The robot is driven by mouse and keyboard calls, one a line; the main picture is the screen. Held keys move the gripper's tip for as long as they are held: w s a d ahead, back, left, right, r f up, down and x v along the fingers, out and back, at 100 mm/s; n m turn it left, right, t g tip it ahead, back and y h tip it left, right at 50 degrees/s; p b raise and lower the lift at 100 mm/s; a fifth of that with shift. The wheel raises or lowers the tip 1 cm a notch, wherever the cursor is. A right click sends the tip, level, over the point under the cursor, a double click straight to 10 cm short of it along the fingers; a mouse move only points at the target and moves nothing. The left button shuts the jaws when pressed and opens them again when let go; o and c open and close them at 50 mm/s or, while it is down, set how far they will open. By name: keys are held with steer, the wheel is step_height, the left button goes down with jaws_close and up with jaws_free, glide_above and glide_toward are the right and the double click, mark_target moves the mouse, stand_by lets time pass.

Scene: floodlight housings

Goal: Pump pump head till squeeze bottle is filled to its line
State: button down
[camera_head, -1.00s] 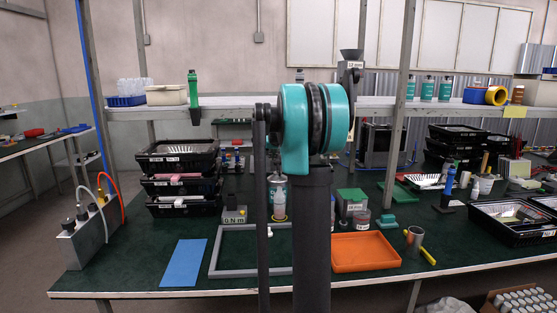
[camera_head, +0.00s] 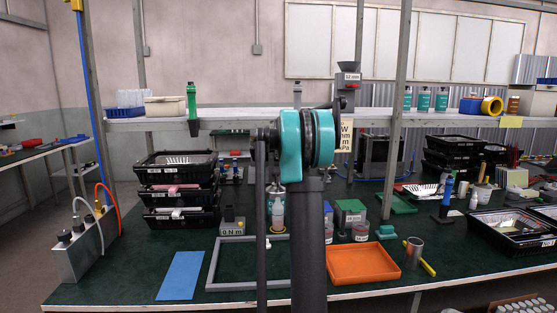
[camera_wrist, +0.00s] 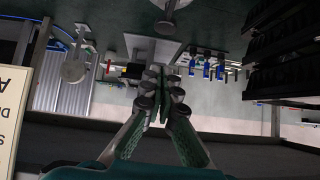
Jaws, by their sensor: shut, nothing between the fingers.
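A pale squeeze bottle (camera_head: 277,213) with a narrow nozzle stands upright on the green bench, just left of my arm column and partly hidden by my arm. A teal and grey container top (camera_head: 272,189) shows close behind it; I cannot tell whether it bears the pump head. The fill line and liquid level are too small to read. My gripper (camera_wrist: 163,78) shows in the wrist view with its fingers together and empty. It is hidden behind my arm in the head view. A round grey part (camera_wrist: 165,27) lies beyond the fingertips, and its identity is unclear.
Stacked black trays (camera_head: 178,190), a grey frame (camera_head: 213,262) and a blue mat (camera_head: 181,276) are at left. A shelf (camera_head: 235,122) crosses above the bench.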

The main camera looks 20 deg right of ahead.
glide_above(277, 174)
steer(key=f, duration=0.3)
steer(key=s+f, duration=0.1)
steer(key=f, duration=0.1)
steer(key=shift+a, duration=0.15)
step_height(277, 174, down, 2)
steer(key=shift+w+f, duration=0.1)
steer(key=shift+f, duration=0.15)
steer(key=shift+a+f, duration=0.1)
steer(key=shift+f, duration=0.65)
steer(key=shift+f, duration=1.2)
